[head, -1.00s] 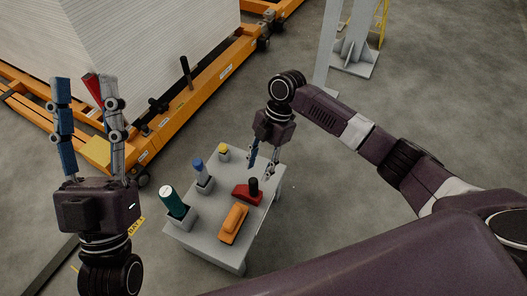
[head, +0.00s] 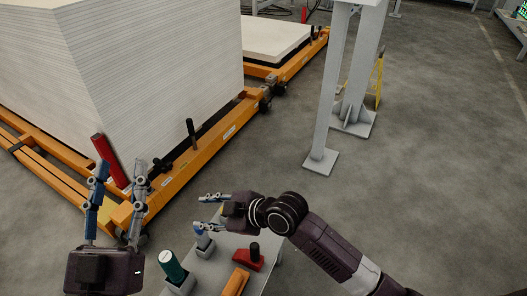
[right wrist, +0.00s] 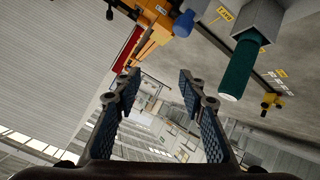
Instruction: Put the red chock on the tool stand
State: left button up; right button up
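The red chock (head: 248,262), with a black knob on top, rests on the grey tool stand (head: 213,268), near its right edge. My right gripper (head: 203,211) is open and empty, above the back of the stand and apart from the chock. In the right wrist view its fingers (right wrist: 155,88) are spread with nothing between them. My left gripper (head: 119,170) is open at the left. A red bar (head: 107,157) shows behind its fingers, by the sheet stack; I cannot tell that they touch. The chock is not seen in the right wrist view.
A green-bodied tool (head: 173,266), a blue-topped tool (head: 201,236) and an orange tool (head: 235,283) share the stand. An orange cart (head: 205,148) with a tall sheet stack (head: 150,70) fills the back left. A grey post (head: 328,100) stands behind. Floor at right is clear.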

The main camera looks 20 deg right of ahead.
jog(key=s+d+r+m+t+h, duration=0.1)
jog(key=s+d+r+m+t, duration=0.2)
jog(key=r, duration=0.6)
jog(key=s+d+r+m+t, duration=0.3)
jog(key=d+r+m+t, duration=0.2)
jog(key=r, duration=0.4)
jog(key=s+d+r+m+t+h, duration=0.1)
jog(key=s+d+r+m+t, duration=0.2)
jog(key=r, duration=0.6)
jog(key=d+m+t, duration=0.1)
jog(key=d+t, duration=0.1)
jog(key=t, duration=0.1)
jog(key=shift+s+r+m+t+h, duration=0.15)
jog(key=shift+m+t+h, duration=0.15)
